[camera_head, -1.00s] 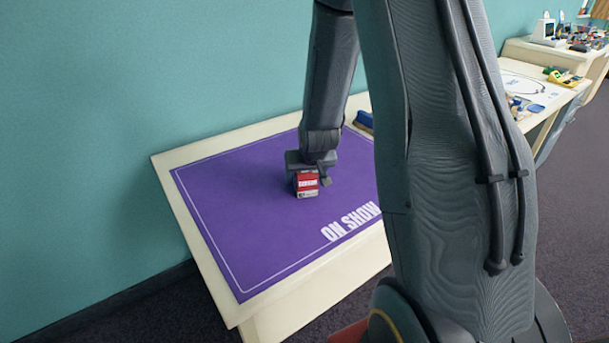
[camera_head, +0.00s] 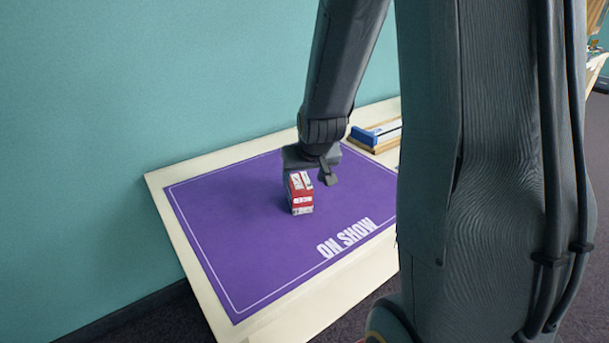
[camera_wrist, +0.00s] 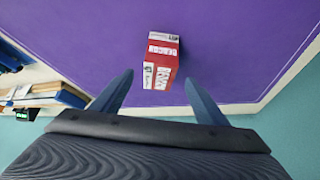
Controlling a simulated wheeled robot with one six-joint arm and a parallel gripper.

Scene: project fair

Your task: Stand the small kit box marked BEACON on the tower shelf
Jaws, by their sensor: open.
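A small red and white kit box (camera_head: 301,196) stands on the purple ON SHOW mat (camera_head: 240,240). The box also shows in the wrist view (camera_wrist: 161,61), just beyond the fingertips. Its lettering is too small to read surely. My gripper (camera_wrist: 157,85) is open and empty, its two blue-grey fingers spread to either side below the box in the picture. In the head view my gripper (camera_head: 311,170) is just above and behind the box, its fingers partly hidden. No tower shelf can be made out.
The mat lies on a cream table (camera_head: 163,185) against a teal wall (camera_head: 140,80). A wooden tray with a blue item (camera_head: 365,136) stands at the table's back right. Most of the mat is clear. My arm hides the right side of the head view.

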